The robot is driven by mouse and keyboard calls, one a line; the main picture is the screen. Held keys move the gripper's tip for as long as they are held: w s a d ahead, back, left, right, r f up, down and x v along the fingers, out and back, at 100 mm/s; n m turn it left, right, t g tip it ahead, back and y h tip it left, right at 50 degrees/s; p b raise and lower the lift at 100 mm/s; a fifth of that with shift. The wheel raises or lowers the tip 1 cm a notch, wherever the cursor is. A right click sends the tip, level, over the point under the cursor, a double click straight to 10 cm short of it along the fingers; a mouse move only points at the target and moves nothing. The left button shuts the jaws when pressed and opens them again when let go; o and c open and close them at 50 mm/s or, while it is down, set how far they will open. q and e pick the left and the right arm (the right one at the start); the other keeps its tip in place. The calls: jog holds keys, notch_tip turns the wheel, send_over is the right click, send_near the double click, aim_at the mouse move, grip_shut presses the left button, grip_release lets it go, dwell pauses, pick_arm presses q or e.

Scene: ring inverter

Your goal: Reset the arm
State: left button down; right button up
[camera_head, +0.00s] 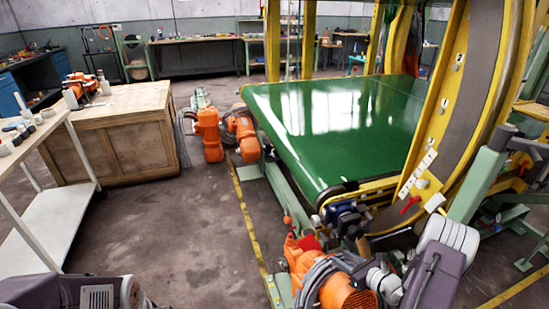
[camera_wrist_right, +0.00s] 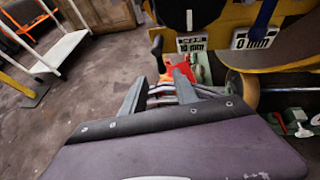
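My right gripper (camera_wrist_right: 160,82) shows in the right wrist view with its two grey fingers apart. Red and orange parts (camera_wrist_right: 180,68) of the machine appear beyond and between the fingers; I cannot tell whether they touch. In the head view my purple right forearm (camera_head: 440,272) is at the lower right, beside the yellow ring frame (camera_head: 440,115) of the inverter. A red handle (camera_head: 410,205) sits at the foot of the ring. Which part is the arm to reset is not clear. My left arm (camera_head: 70,291) shows at the bottom left; its gripper is out of view.
A green conveyor belt (camera_head: 330,125) fills the middle right. An orange motor (camera_head: 345,292) with grey hoses stands in front of it. A wooden cabinet (camera_head: 125,150) and a white shelf table (camera_head: 55,225) are on the left. The floor (camera_head: 165,235) between is clear.

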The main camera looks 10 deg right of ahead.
jog(key=s+a+r+n+g+y, duration=0.25)
jog(key=a+n, duration=0.25)
jog(key=a, duration=0.3)
jog(key=s+a+r+n+g+y, duration=0.1)
jog(key=a+r+n+g+y, duration=0.2)
jog(key=a, duration=0.4)
jog(key=s+a+n+g+h, duration=0.2)
jog(key=s+a+n+g, duration=0.5)
jog(key=s+n, duration=0.3)
jog(key=s+d+r+n+h, duration=0.2)
jog(key=s+n+h, duration=0.2)
jog(key=n, duration=0.4)
notch_tip(320, 180, up, 21)
jog(key=w+d+n+t+h+p, duration=0.1)
jog(key=n+h+p, duration=0.2)
jog(key=p, duration=1.5)
jog(key=n, duration=0.3)
jog(key=shift+d, duration=0.15)
